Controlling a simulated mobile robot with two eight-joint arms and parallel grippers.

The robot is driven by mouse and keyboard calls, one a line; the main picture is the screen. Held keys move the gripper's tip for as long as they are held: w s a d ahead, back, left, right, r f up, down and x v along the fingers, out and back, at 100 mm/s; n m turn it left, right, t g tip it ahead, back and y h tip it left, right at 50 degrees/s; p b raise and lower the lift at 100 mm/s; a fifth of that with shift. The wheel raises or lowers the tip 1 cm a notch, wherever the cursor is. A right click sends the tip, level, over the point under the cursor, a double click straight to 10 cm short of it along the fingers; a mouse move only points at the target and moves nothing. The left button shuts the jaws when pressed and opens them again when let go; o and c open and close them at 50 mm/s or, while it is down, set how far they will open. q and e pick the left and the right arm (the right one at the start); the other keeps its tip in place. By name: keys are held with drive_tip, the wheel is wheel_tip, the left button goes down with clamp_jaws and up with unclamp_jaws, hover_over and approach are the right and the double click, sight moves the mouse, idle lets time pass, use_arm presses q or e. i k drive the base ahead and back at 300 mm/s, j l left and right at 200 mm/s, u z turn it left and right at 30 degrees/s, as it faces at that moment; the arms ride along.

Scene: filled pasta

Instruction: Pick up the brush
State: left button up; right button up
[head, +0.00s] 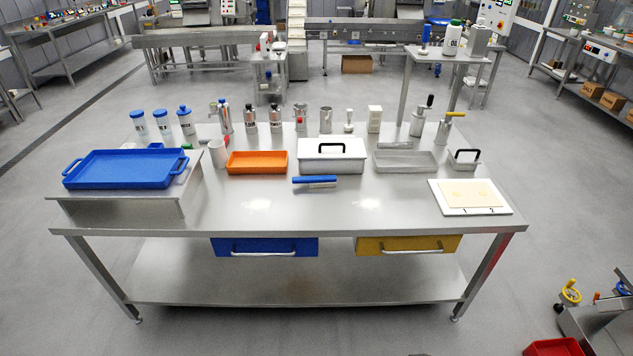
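A blue-handled item (314,180), which looks like the brush, lies on the steel table (260,210) near the middle. Its upper part is a blue bar and a pale grey strip shows along its lower right edge. It lies in front of the white lidded box (332,160), with bare table around its front side. Neither of my grippers is in view.
An orange tray (257,169) and a grey tray (405,162) flank the white box. A blue tray (125,168) sits on a raised stand at left, a white board (469,210) at right. Bottles and tools line the back. The table's front middle is clear.

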sight(330, 181)
drive_tip(key=i+u, duration=0.15)
drive_tip(key=i, duration=0.35)
drive_tip(key=i+l+u, duration=0.1)
drive_tip(key=i, duration=0.4)
drive_tip(key=i+l+u, duration=0.15)
drive_tip(key=i, duration=0.3)
drive_tip(key=i+l+u, duration=0.15)
drive_tip(key=i+l, duration=0.15)
drive_tip(key=i, duration=0.2)
